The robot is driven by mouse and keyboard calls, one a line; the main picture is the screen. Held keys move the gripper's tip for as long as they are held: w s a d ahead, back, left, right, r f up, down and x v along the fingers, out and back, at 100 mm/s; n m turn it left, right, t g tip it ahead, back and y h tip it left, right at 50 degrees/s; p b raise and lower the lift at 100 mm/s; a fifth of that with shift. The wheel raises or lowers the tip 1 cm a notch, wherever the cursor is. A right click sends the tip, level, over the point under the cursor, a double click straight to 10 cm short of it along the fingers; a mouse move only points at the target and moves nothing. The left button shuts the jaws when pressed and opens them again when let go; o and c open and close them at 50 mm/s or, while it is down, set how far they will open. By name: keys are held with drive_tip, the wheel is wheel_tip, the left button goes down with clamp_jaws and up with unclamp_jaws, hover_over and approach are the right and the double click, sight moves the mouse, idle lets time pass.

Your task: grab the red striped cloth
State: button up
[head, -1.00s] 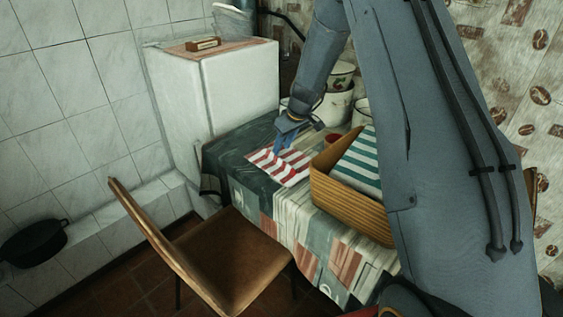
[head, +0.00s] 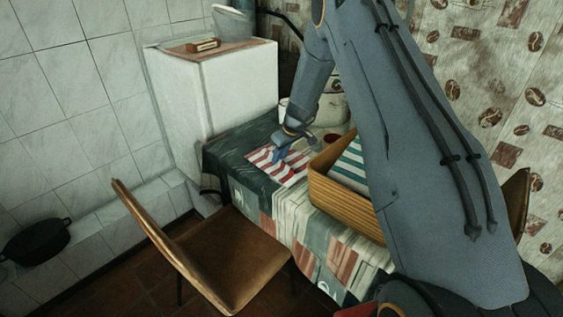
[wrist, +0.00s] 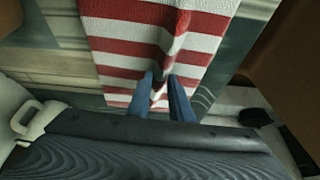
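The red striped cloth (head: 292,173), red and white, lies on the covered table. In the wrist view the cloth (wrist: 110,48) fills the upper middle, with a raised fold running down to between my fingers. My gripper (head: 279,157) points down at the cloth from above. In the wrist view the blue fingers of my gripper (wrist: 160,80) stand on either side of the fold, close together, with the cloth pinched between them. The exact contact at the fingertips is partly hidden by the fold.
A wooden box (head: 340,205) holding a teal striped cloth (head: 350,166) stands right of the red one. A white fridge (head: 240,90) borders the table; a brown chair (head: 225,255) stands in front.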

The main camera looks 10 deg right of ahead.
clamp_jaws()
drive_tip(key=shift+r, duration=0.1)
